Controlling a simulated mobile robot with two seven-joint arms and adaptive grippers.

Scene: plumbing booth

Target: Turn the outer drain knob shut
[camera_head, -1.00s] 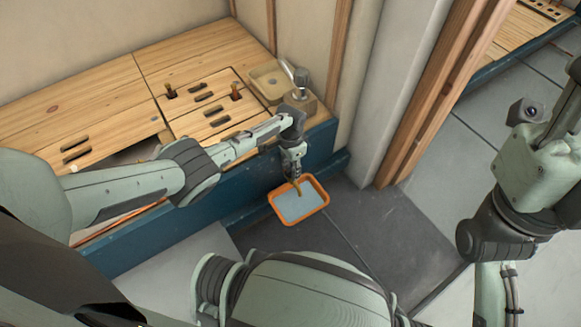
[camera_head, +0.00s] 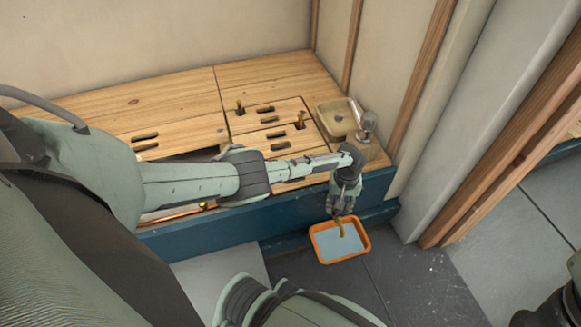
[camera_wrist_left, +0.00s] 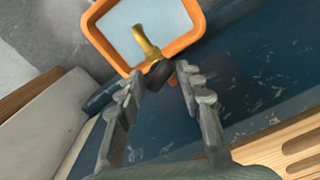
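The outer drain knob (camera_wrist_left: 161,73) is a dark round knob at the base of a brass spout (camera_wrist_left: 146,42), seen in the left wrist view. The spout hangs over an orange tray (camera_wrist_left: 197,40) with a pale blue inside. In the head view the spout (camera_head: 338,227) shows just below my left gripper (camera_head: 342,209), and the tray (camera_head: 316,246) lies on the floor; the knob is hidden there. In the left wrist view my left gripper (camera_wrist_left: 157,84) is open, its fingers apart on either side of the knob; contact cannot be told. My right gripper is out of view.
A wooden bench top (camera_head: 165,103) with slotted panels stands above a blue front (camera_head: 225,232). Two brass stems (camera_head: 300,121) rise through it, near a small basin (camera_head: 335,120) and a metal tap (camera_head: 367,125). Wooden posts (camera_head: 510,165) stand right. Grey floor (camera_head: 400,275) lies in front.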

